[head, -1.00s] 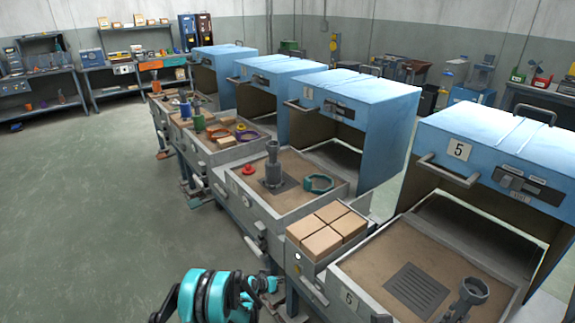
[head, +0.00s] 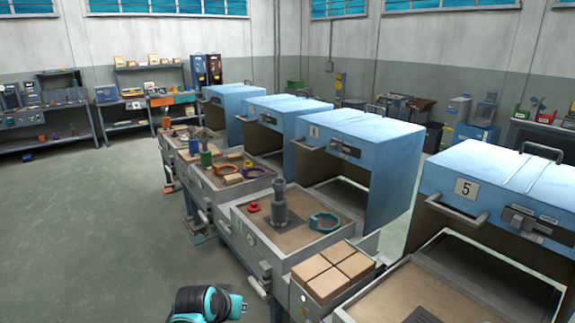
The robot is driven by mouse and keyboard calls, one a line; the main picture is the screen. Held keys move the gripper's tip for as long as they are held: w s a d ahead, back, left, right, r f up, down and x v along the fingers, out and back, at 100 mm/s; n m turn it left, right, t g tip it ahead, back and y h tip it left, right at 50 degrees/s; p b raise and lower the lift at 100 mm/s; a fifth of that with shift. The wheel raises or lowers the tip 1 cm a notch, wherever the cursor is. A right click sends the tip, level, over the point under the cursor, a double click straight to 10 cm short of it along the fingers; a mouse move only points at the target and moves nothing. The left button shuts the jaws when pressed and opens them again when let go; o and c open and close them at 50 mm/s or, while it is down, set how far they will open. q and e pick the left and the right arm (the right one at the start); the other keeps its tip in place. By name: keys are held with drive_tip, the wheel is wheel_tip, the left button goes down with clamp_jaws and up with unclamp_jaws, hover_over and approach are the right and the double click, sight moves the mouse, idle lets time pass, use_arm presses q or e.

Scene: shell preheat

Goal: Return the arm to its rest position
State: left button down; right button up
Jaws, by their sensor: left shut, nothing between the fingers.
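The rest of my left arm is cut off by the bottom edge. My right gripper is not in view.
A row of benches with trays runs away to the upper left, under blue hoods, the nearest marked 5 (head: 505,185). The floor (head: 95,230) at left is clear.

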use_arm(q)
drive_tip(key=s+a+y, duration=0.1)
drive_tip(key=s+a, duration=0.1)
drive_tip(key=s, duration=0.7)
drive_tip(key=s+a+n+y, duration=0.1)
drive_tip(key=s+a, duration=0.2)
drive_tip(key=s, duration=0.6)
drive_tip(key=shift+s, duration=0.4)
